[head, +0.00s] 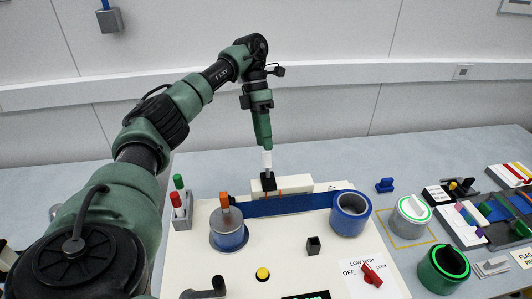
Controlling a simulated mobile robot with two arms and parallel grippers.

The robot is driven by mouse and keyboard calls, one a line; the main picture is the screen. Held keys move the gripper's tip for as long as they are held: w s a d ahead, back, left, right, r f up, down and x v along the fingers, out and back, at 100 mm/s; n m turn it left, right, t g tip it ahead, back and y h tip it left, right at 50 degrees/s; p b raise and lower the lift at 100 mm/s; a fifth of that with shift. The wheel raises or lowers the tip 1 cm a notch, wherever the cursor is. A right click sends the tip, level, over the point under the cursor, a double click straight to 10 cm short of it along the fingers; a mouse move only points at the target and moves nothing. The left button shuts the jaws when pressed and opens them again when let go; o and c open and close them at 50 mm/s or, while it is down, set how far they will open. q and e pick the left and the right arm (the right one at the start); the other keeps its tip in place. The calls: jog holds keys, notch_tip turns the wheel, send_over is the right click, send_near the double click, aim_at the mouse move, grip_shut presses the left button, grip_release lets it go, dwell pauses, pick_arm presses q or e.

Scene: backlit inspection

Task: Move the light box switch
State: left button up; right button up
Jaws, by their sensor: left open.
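The light box switch (372,275) is a red rotary knob on a white label (352,283) at the front right of a white panel (330,255). The label reads LOW, HIGH and OFF, with one more word hard to read at the right. The knob sits at a slant. My left gripper (267,164) is open and points down near the back of the panel, well behind and left of the switch. A black piece shows just below its tips; I cannot tell if they touch. My right gripper is not in view.
A blue strip (290,204) runs between an orange-topped spool (228,240) and a blue roll (350,214). A black cube (313,246), a yellow button (262,274) and a black crank (206,292) stand on the panel.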

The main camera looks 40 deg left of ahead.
aim_at(266, 153)
pick_arm(q)
jog(key=p+x, duration=0.1)
jog(key=x, duration=0.2)
jog(key=shift+d+f, duration=0.1)
jog(key=shift+f, duration=0.5)
jog(key=shift+d+f, duration=0.1)
jog(key=shift+f, duration=0.05)
jog(key=shift+s+d, duration=0.1)
jog(key=shift+c, duration=0.9)
grip_shut()
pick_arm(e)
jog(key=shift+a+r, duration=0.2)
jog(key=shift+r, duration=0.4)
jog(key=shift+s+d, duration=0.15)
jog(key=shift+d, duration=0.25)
